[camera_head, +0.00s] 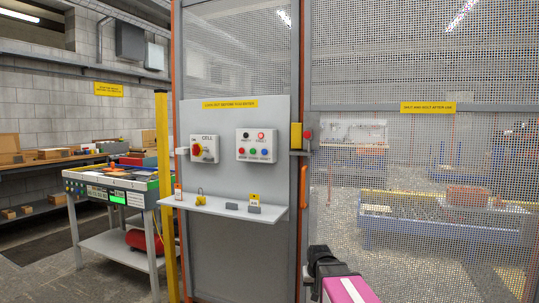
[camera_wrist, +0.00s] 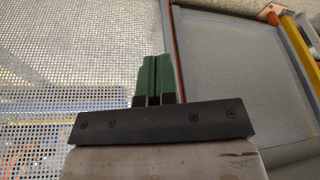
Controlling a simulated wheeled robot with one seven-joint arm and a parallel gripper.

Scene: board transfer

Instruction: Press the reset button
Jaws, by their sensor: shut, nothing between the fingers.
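A white button box (camera_head: 256,145) is mounted on the grey panel of the cell. It has a lower row with a red button (camera_head: 242,150), a green button (camera_head: 253,150) and a blue button (camera_head: 265,151). Above them are a dark indicator and a lit red one. Their labels are too small to read, so I cannot tell which is the reset button. My gripper (camera_wrist: 155,78) shows in the wrist view with its green fingers shut together and empty, in front of mesh fencing. In the head view, my arm end is at the lower right, below and right of the box, apart from it.
A CELL switch box (camera_head: 204,149) with a red and yellow knob is left of the button box. A shelf (camera_head: 232,207) with padlock and small blocks juts out below. A yellow post (camera_head: 164,190) stands at left; mesh fence (camera_head: 420,180) fills the right.

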